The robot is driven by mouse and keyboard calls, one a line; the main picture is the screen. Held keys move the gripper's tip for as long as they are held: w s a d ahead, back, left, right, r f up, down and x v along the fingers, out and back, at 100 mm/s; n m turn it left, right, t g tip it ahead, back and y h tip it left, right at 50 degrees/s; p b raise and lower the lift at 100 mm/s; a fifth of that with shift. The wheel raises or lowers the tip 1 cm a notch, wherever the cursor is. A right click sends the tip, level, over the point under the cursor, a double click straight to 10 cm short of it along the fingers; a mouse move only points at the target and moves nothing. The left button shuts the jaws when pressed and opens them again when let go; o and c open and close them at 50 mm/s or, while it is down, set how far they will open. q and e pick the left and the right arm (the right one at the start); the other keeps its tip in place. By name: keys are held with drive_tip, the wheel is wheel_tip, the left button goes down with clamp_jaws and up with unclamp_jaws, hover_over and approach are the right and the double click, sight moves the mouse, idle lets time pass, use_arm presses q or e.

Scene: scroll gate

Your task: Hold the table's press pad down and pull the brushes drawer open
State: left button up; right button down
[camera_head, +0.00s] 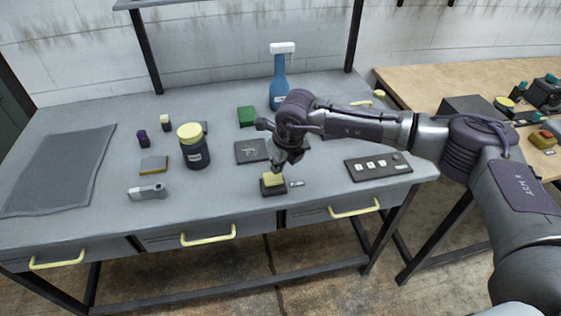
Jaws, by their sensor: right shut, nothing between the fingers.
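The press pad (273,181), a small yellow block on a dark base, stands near the front edge of the grey table (225,195). My right gripper (275,168) points down right over it, fingers shut and empty. Its tips are at or just above the yellow top; I cannot tell if they touch. Three drawers with yellow handles sit under the tabletop: left (57,263), middle (208,237) and right (355,209). All look shut. Their labels are too small to read, so I cannot tell which is the brushes drawer. My left gripper is not in view.
A dark jar with a yellow lid (194,148), a grey handled tool (147,192), a blue spray bottle (279,85), a green block (247,116) and a dark switch panel (378,167) stand on the table. A grey mat (62,170) lies at left. A wooden table (450,80) stands at right.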

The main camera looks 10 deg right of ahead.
sight(273, 177)
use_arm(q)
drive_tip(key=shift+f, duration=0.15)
use_arm(e)
drive_tip(key=shift+w+a+f, duration=0.1)
drive_tip(key=shift+f, duration=0.15)
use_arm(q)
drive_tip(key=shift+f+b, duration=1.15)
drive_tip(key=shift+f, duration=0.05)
use_arm(e)
drive_tip(key=shift+x, duration=1.1)
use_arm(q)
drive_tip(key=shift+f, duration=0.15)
use_arm(e)
drive_tip(key=shift+f, duration=0.15)
